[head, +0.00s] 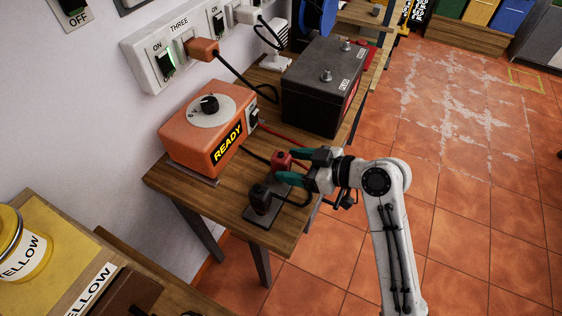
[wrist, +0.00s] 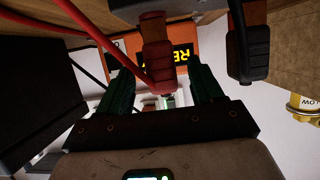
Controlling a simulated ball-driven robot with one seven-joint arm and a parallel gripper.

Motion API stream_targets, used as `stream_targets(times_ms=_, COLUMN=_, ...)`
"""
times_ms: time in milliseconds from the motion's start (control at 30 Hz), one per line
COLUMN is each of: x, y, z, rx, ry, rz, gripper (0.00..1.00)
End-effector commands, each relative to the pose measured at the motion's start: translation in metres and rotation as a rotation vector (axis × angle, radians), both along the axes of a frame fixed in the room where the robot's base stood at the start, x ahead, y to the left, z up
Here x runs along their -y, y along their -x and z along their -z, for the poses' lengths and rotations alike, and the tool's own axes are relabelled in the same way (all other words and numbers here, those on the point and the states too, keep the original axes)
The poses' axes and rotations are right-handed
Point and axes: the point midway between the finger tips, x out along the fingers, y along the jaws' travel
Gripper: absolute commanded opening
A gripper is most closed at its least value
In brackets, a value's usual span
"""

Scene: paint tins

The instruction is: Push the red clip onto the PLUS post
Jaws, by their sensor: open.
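The red clip (head: 281,160) stands on a dark holder plate (head: 251,216) on the wooden bench, with a red cable. My gripper (head: 287,167) is open, its green fingers at the red clip. In the wrist view my gripper (wrist: 157,75) has one finger on either side of the red clip (wrist: 158,62), with visible gaps. The dark battery (head: 308,105) stands behind on the bench, with two metal posts on top, a nearer one (head: 326,75) and a farther one (head: 346,46). Small labels lie beside them, too small to read, so I cannot tell which is PLUS.
A black clip (head: 261,198) stands beside the red one on the holder. An orange charger (head: 208,128) marked READY sits left on the bench (head: 170,180). A white switch strip (head: 150,72) with an orange plug (head: 202,49) is on the wall. Cables cross the bench between charger and battery.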

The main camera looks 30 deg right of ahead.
Motion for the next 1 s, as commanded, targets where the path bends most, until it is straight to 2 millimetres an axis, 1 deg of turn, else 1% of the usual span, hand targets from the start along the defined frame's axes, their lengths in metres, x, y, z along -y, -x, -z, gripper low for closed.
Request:
stream_targets(times_ms=100, x=-0.01, y=-0.013, z=0.007, rx=-0.002, ry=-0.001, rz=-0.002, gripper=0.66)
stream_targets(times_ms=233, x=-0.018, y=-0.024, z=0.013, rx=-0.002, ry=-0.001, rz=-0.001, gripper=0.66)
stream_targets(times_ms=333, x=-0.02, y=-0.027, z=0.015, rx=0.0, ry=0.0, rz=-0.001, gripper=0.66)
stream_targets(times_ms=533, x=-0.02, y=-0.027, z=0.015, rx=0.0, ry=0.0, rz=-0.001, gripper=0.66)
stream_targets(times_ms=1000, x=-0.02, y=-0.027, z=0.015, rx=-0.001, ry=-0.001, rz=-0.001, gripper=0.21)
